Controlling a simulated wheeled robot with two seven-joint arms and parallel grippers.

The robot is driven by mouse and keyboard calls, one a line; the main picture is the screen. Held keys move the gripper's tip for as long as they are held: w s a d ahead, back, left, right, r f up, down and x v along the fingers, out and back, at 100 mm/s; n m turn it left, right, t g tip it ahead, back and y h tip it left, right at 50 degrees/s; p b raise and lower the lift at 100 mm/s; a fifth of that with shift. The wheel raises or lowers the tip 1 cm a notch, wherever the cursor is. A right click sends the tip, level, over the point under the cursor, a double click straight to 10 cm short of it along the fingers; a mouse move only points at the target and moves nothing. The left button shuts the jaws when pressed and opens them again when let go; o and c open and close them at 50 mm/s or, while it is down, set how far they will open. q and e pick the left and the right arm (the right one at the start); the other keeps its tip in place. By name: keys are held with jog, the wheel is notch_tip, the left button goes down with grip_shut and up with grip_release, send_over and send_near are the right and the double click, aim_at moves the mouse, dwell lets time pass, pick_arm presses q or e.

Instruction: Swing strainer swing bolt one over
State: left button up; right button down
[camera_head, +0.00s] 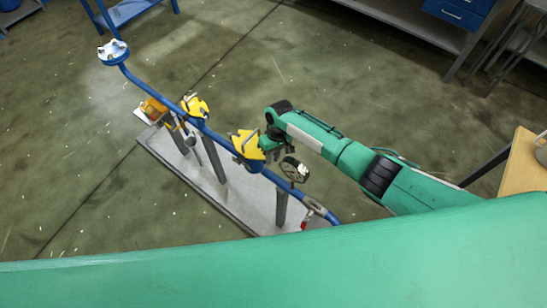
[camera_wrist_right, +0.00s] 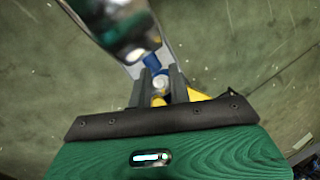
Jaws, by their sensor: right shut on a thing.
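A yellow strainer body (camera_head: 246,146) with grey metal parts on top sits on the sloping blue pipe (camera_head: 222,140) in the head view. My right gripper (camera_head: 268,149) is at its right side, reaching down next to the pipe. In the right wrist view the two dark fingers (camera_wrist_right: 161,86) are closed around a small pale round-ended piece (camera_wrist_right: 160,82), which looks like a swing bolt. Yellow parts of the strainer (camera_wrist_right: 196,95) show just beside and below the fingers. The bolt's lower end and hinge are hidden. My left gripper is in neither view.
A second yellow fitting (camera_head: 195,105) sits farther along the pipe. A shiny metal part (camera_wrist_right: 122,30) looms near the wrist camera. The pipe stands on a grey base plate (camera_head: 235,205); open floor surrounds it.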

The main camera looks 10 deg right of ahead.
jog(key=c, duration=1.6)
grip_release()
jog(key=shift+r, duration=0.1)
jog(key=b+v, duration=0.2)
jog(key=v, duration=1.1)
jog(key=shift+w+d+r, duration=0.1)
jog(key=shift+r, duration=0.2)
jog(key=shift+o, duration=0.3)
